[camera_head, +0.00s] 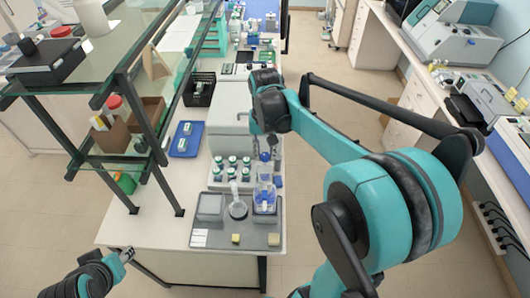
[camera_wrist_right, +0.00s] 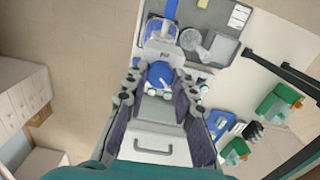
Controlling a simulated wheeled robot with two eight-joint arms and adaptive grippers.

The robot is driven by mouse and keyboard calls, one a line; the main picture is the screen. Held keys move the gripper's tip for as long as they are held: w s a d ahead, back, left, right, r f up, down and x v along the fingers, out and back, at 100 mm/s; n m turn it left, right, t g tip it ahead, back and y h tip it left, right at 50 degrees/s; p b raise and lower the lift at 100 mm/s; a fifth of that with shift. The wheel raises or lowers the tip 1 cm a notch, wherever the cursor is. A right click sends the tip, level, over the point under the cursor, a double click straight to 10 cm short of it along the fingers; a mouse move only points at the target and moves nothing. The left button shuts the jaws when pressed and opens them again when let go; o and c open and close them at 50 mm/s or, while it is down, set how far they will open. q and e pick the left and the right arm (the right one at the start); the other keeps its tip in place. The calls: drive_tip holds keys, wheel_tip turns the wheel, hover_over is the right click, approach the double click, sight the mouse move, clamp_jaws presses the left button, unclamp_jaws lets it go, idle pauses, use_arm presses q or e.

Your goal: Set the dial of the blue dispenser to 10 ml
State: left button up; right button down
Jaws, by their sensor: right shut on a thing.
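The blue dispenser (camera_head: 264,193) stands upright on a grey tray in the middle of the head view, with a blue top. In the right wrist view its blue dial part (camera_wrist_right: 160,72) lies between the fingers of my right gripper (camera_wrist_right: 161,88). In the head view the right gripper (camera_head: 266,146) comes down from above onto the dispenser's top and is shut on the dial. The scale reading on the dial is too small to tell. My left gripper (camera_head: 125,255) is at the lower left, away from the dispenser, in front of the bench; its finger opening is unclear.
The grey tray (camera_head: 207,238) also holds a glass flask (camera_head: 238,208), a square dish (camera_head: 210,207) and two small blocks. Several green-capped jars (camera_head: 232,161) stand behind. A glass shelf (camera_head: 100,50) with dark posts rises at the left. A white machine (camera_head: 234,110) stands behind the jars.

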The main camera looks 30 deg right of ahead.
sight(265, 155)
drive_tip(key=n, duration=0.4)
drive_tip(key=shift+n, duration=0.3)
drive_tip(key=shift+n+b, duration=0.4)
drive_tip(key=shift+n, duration=1.5)
drive_tip(key=c, duration=1.2)
unclamp_jaws()
drive_tip(key=shift+r, duration=0.1)
wheel_tip(265, 155, up, 12)
drive_tip(key=shift+f, duration=0.1)
